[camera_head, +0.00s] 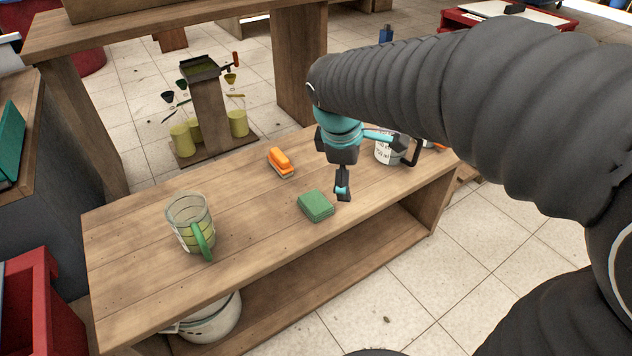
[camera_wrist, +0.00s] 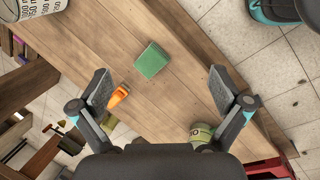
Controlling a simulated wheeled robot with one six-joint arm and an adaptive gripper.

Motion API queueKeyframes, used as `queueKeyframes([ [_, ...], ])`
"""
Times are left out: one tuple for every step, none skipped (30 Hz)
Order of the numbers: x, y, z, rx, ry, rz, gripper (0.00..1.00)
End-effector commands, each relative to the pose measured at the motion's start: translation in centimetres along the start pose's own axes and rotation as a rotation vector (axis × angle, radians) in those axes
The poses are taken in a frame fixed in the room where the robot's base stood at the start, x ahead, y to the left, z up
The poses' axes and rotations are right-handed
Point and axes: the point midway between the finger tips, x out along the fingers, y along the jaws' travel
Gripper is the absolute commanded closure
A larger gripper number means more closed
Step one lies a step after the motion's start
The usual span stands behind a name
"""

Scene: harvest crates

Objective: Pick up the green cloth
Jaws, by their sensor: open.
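The green cloth (camera_head: 316,206) is a small folded block lying flat on the wooden table (camera_head: 135,262), near its front edge. In the wrist view the cloth (camera_wrist: 151,60) lies beyond the fingertips, roughly midway between them sideways. My gripper (camera_head: 343,190) hangs above the table just to the right of the cloth in the head view. In the wrist view my gripper (camera_wrist: 160,88) has its two fingers spread wide with nothing between them. The cloth is fully visible and apart from the fingers.
An orange-handled brush or stapler-like item (camera_head: 281,162) lies behind the cloth. A clear jug with a green handle (camera_head: 190,222) stands at left. A white marked jug (camera_head: 388,150) stands behind my gripper at right. A white pot (camera_head: 212,320) sits on the lower shelf.

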Motion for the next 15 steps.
queueKeyframes([
  [0.7,0.7,-1.9,-0.103,-0.02,-0.011,0.0],
  [1.1,1.1,-2.8,-0.167,-0.033,-0.013,0.0],
  [1.7,1.6,-4.1,-0.25,-0.048,-0.019,0.0],
  [2.2,1.9,-5.0,-0.312,-0.061,-0.023,0.0],
  [2.7,2.1,-6.0,-0.372,-0.071,-0.026,0.0],
  [3.2,2.4,-7.2,-0.446,-0.085,-0.031,0.0],
  [3.7,2.6,-8.1,-0.5,-0.095,-0.034,0.0],
  [4.1,2.7,-8.9,-0.548,-0.104,-0.038,0.0],
  [4.7,2.9,-9.9,-0.61,-0.116,-0.042,0.0],
  [5.0,3.0,-10.6,-0.65,-0.123,-0.044,0.0],
  [5.4,3.0,-11.2,-0.687,-0.13,-0.048,0.0],
  [5.7,3.0,-11.9,-0.73,-0.138,-0.051,0.0],
  [6.0,3.1,-12.3,-0.756,-0.143,-0.052,0.0],
  [6.2,3.1,-12.7,-0.779,-0.148,-0.055,0.0],
  [6.4,3.1,-13.0,-0.802,-0.152,-0.056,0.0],
])
